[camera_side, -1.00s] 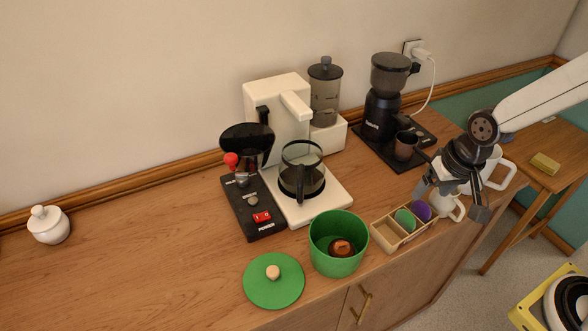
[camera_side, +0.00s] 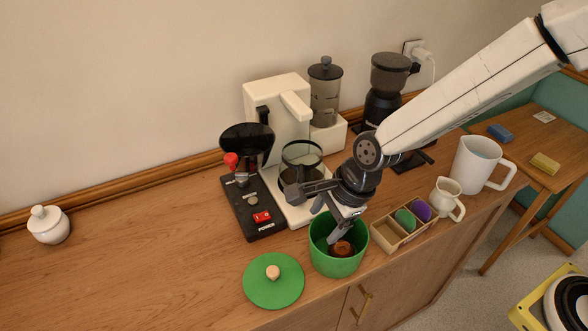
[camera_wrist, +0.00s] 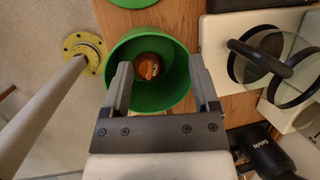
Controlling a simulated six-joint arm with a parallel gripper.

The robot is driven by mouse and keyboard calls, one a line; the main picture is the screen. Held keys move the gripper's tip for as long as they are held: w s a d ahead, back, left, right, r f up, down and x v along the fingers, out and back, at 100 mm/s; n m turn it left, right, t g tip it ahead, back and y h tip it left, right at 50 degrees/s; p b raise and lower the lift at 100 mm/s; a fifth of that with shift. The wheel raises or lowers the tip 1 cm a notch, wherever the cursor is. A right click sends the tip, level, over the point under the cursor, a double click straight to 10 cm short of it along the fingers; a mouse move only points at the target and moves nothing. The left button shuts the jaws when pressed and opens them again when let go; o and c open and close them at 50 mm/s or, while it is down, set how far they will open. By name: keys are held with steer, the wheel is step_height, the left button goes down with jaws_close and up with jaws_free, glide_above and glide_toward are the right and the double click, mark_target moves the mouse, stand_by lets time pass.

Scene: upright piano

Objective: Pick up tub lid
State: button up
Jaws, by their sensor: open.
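The tub lid (camera_side: 262,291), a flat green disc with a pale wooden knob (camera_side: 273,272), lies on the wooden counter left of the green tub (camera_side: 337,266). In the wrist view only a green edge of the lid (camera_wrist: 135,3) shows at the top. The tub stands open with a brown-orange thing (camera_wrist: 150,67) inside. My gripper (camera_side: 326,218) is above the tub, pointing down, with its jaws apart and empty. In the wrist view the fingers of my gripper (camera_wrist: 163,82) flank the tub's opening. The lid is clear of my gripper.
A coffee machine with a glass carafe (camera_side: 302,170) stands close behind the tub. A divided wooden box (camera_side: 384,238), a small white jug (camera_side: 444,200) and a large white pitcher (camera_side: 474,165) stand right.

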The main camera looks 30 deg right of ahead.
mark_target(274, 270)
steer(key=s+a+f+m, duration=0.1)
steer(key=a+m, duration=0.4)
steer(key=a, duration=0.2)
steer(key=shift+s+a+y, duration=0.2)
steer(key=shift+a+y, duration=0.1)
steer(key=shift+y, duration=0.1)
steer(key=shift+f+g, duration=0.2)
steer(key=shift+g, duration=0.1)
steer(key=shift+x, duration=1.2)
steer(key=shift+x, duration=2.6)
steer(key=shift+a, duration=0.1)
steer(key=shift+c, duration=0.3)
jaws_close()
